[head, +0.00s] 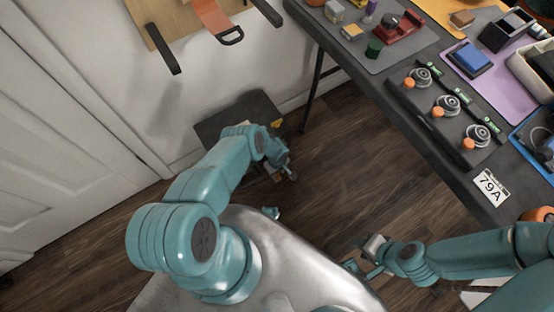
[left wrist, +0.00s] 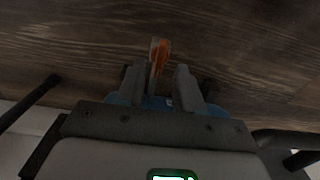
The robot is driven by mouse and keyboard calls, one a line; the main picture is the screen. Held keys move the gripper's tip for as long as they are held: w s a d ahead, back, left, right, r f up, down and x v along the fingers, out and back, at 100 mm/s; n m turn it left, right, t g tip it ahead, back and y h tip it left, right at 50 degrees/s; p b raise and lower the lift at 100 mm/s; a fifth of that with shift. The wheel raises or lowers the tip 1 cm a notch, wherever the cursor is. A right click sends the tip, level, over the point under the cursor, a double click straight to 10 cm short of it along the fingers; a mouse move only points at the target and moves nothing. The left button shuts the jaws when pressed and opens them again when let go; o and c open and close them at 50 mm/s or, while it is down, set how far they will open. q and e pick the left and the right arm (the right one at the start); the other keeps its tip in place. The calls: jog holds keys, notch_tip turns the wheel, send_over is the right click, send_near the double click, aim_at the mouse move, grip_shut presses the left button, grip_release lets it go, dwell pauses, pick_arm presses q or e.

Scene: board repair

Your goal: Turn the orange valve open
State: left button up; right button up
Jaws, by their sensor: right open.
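An orange, flat, lever-like piece with a grey edge, which may be the valve handle (left wrist: 160,56), shows in the left wrist view. It stands beyond and partly between the two dark fingers of my left gripper (left wrist: 162,85). The fingers are apart, with a gap on the right of the orange piece; I cannot tell whether the left finger touches it. In the head view my left gripper (head: 287,170) is low near the floor, in front of a dark box, and the valve cannot be made out there. My right gripper (head: 367,258) is open and empty at the lower right.
A dark box (head: 226,122) stands by the wall. A wooden board (head: 180,22) with an orange strap-like piece (head: 212,17) is above it. A dark workbench (head: 420,130) with knobs and parts fills the right. The wooden floor (head: 345,165) between is clear.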

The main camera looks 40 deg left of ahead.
pick_arm(q)
notch_tip(320, 180, up, 14)
jog(key=p, duration=0.8)
jog(key=shift+f+p, duration=0.15)
jog(key=shift+p, duration=0.25)
